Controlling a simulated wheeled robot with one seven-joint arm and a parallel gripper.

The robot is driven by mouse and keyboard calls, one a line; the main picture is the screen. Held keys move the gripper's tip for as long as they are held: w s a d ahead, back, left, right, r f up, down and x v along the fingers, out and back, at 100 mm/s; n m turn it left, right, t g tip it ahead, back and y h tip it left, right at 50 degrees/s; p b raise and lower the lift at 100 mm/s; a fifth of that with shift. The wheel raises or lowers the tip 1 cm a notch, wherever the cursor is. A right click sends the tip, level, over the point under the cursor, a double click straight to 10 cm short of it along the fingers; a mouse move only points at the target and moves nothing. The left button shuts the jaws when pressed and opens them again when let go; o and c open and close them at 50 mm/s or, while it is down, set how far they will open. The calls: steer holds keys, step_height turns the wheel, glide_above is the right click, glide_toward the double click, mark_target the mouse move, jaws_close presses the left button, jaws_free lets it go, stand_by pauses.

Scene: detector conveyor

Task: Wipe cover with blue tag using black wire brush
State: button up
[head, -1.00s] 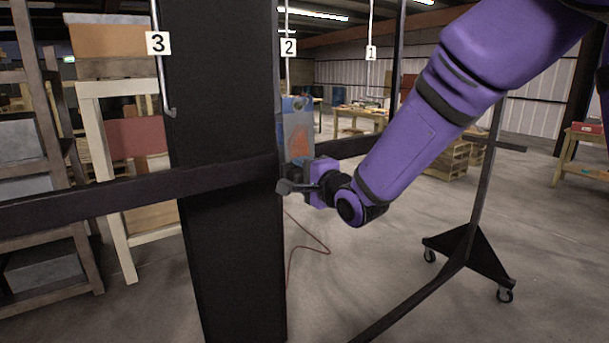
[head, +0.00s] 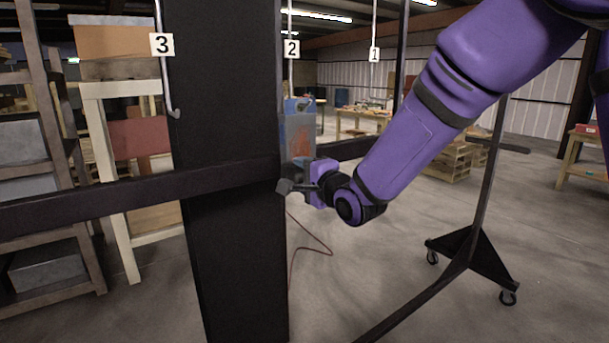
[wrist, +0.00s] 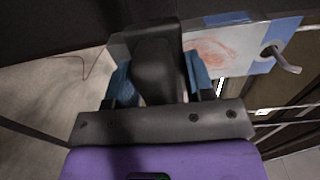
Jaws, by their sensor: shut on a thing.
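The cover with blue tag (head: 299,130) is a grey panel hanging below the 2 sign, partly hidden by the black post. It has blue patches at the top and a patchy reddish smear low on its face. In the wrist view the cover (wrist: 245,48) shows blue bands, the faint smear and a metal hook through a hole. My gripper (head: 312,186) is shut on the black wire brush (head: 289,187), just below the smear. The wrist view shows the brush (wrist: 156,72) between the fingers, overlapping the cover. Its bristles are hidden, and I cannot tell if they touch.
A wide black post (head: 235,240) and a dark horizontal rail (head: 100,199) stand close in front. Hooks with signs 3 (head: 162,44) and 1 (head: 374,54) hang to either side. A wheeled stand foot (head: 470,260) is at right. Open floor lies between.

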steer(key=shift+w+a, duration=0.3)
steer(key=shift+w, duration=0.2)
steer(key=shift+d, duration=0.1)
steer(key=shift+w+d, duration=0.5)
steer(key=shift+d, duration=0.25)
steer(key=shift+w+d, duration=0.45)
steer(key=shift+d, duration=0.3)
steer(key=shift+w+d+r, duration=0.5)
steer(key=shift+w+d, duration=0.05)
steer(key=shift+d, duration=0.2)
steer(key=shift+w+d+r, duration=0.5)
steer(key=shift+d, duration=0.25)
steer(key=shift+s+a, duration=0.45)
steer(key=shift+a, duration=0.35)
steer(key=shift+s+a, duration=0.45)
steer(key=shift+a, duration=0.35)
steer(key=shift+s+a, duration=0.55)
steer(key=shift+a, duration=0.25)
steer(key=shift+s+a, duration=0.55)
steer(key=shift+a, duration=0.2)
